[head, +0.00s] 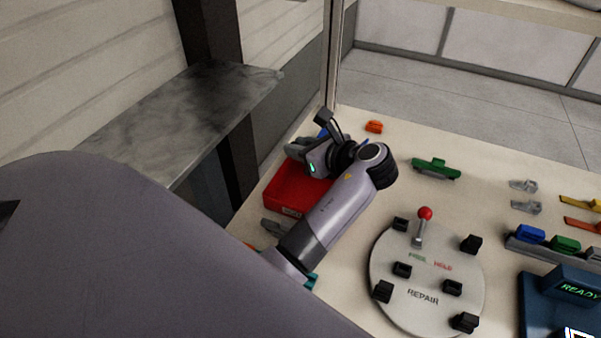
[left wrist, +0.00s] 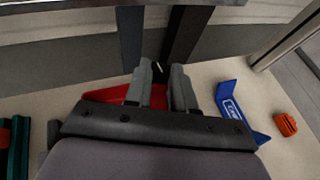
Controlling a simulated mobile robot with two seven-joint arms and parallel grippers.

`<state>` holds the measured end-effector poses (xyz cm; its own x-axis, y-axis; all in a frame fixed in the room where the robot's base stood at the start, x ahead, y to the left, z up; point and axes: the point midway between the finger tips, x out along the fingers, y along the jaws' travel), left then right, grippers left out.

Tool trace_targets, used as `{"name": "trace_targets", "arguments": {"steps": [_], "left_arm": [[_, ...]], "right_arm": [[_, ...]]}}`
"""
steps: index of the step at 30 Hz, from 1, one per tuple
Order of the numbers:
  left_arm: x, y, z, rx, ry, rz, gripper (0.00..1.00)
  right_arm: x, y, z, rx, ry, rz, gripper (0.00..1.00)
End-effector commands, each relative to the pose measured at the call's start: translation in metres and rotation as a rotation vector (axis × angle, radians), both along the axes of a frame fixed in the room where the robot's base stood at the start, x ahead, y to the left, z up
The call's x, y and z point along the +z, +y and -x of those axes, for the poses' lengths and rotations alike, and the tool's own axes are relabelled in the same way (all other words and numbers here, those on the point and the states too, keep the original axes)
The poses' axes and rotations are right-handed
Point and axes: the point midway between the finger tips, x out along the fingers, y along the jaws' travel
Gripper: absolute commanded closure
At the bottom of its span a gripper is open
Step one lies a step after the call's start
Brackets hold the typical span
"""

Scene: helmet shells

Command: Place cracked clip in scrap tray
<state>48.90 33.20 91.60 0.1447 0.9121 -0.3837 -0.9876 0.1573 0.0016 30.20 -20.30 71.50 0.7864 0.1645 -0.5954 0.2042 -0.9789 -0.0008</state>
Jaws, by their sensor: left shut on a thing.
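The red scrap tray (head: 285,195) sits at the table's left edge. It also shows behind the fingers in the left wrist view (left wrist: 103,95). My left gripper (head: 299,149) is over the tray's far part, pointing down and away. In the left wrist view my left gripper (left wrist: 160,80) has its grey fingers a little apart around a small dark piece with a pale mark (left wrist: 157,69), which appears to be the clip. Most of it is hidden and no crack can be made out. Whether it touches the tray cannot be told. My right gripper is out of view.
A blue bracket (left wrist: 232,110) and an orange clip (head: 374,126) lie beyond the gripper. A green part (head: 436,168) lies to the right. A round repair plate (head: 427,285) with a red-knobbed lever (head: 424,214) stands nearer. A dark shelf (head: 185,110) and post border the left side.

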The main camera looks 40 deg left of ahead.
Motion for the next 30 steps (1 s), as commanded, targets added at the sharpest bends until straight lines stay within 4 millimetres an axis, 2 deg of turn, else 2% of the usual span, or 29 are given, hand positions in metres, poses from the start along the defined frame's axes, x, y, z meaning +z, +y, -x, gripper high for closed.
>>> {"name": "trace_targets", "arguments": {"steps": [1,8,15,28,29,30], "left_arm": [[-0.011,0.000,0.000,0.000,0.002,0.000,1.00],[-0.031,0.000,0.000,0.000,0.001,-0.001,1.00],[-0.065,0.000,0.000,0.000,0.001,-0.001,1.00],[-0.071,0.000,0.000,0.000,0.000,-0.001,1.00],[-0.071,0.000,0.000,0.000,0.000,-0.001,0.73],[-0.071,0.000,0.000,0.000,-0.001,-0.001,0.60]], "right_arm": [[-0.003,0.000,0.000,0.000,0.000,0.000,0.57],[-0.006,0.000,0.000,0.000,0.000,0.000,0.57],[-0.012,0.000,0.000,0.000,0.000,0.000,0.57],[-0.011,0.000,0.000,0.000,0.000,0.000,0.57],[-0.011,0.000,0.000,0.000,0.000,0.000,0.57],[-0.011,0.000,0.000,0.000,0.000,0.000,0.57]]}}
